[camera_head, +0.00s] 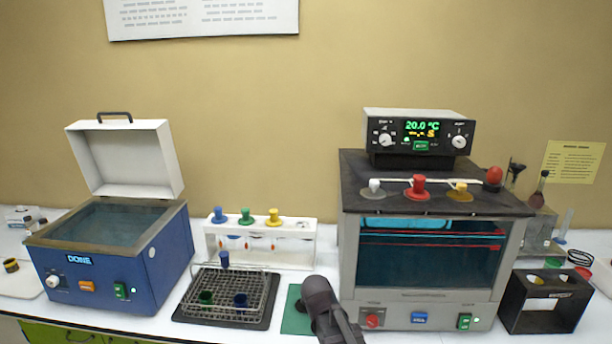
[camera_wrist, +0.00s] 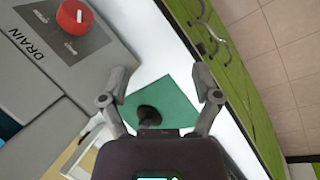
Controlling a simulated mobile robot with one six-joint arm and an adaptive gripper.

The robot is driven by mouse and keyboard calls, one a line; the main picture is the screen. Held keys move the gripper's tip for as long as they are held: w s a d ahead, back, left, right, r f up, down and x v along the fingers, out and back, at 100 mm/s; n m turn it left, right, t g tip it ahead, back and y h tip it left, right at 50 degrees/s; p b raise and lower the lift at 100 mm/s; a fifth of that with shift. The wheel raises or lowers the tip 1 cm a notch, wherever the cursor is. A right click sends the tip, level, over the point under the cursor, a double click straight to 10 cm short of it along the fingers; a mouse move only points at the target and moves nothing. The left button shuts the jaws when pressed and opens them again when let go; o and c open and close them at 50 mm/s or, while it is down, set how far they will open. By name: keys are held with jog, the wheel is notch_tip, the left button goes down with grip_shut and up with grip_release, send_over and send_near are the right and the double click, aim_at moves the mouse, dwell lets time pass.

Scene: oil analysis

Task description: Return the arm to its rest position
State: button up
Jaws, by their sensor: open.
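My gripper (camera_wrist: 162,82) shows in the wrist view with its two fingers spread wide and nothing held between them. It is above the white bench top, over a green mat (camera_wrist: 177,98). A small dark round thing (camera_wrist: 148,116) shows on the mat between the fingers; I cannot tell what it is. In the head view a dark grey part of my arm reaches up from the bottom edge, beside the green mat (camera_head: 293,318). My fingertips cannot be made out there.
A grey bath (camera_head: 510,262) with a red drain knob (camera_head: 372,321) stands close right. A blue bath (camera_head: 172,255) with its lid raised stands left. A wire rack (camera_head: 225,312) and a white tube rack (camera_head: 308,250) stand between. A black stand (camera_head: 512,318) is far right.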

jog(key=s+d+f+m+g+y+b, duration=0.1)
jog(key=s+d+f+m+y, duration=0.3)
jog(key=s+d+m, duration=0.4)
jog(key=shift+s+d+f+m+g+b, duration=0.15)
jog(key=shift+s+f+m+g+b, duration=0.2)
jog(key=shift+s+m+b, duration=0.4)
jog(key=shift+w, duration=0.25)
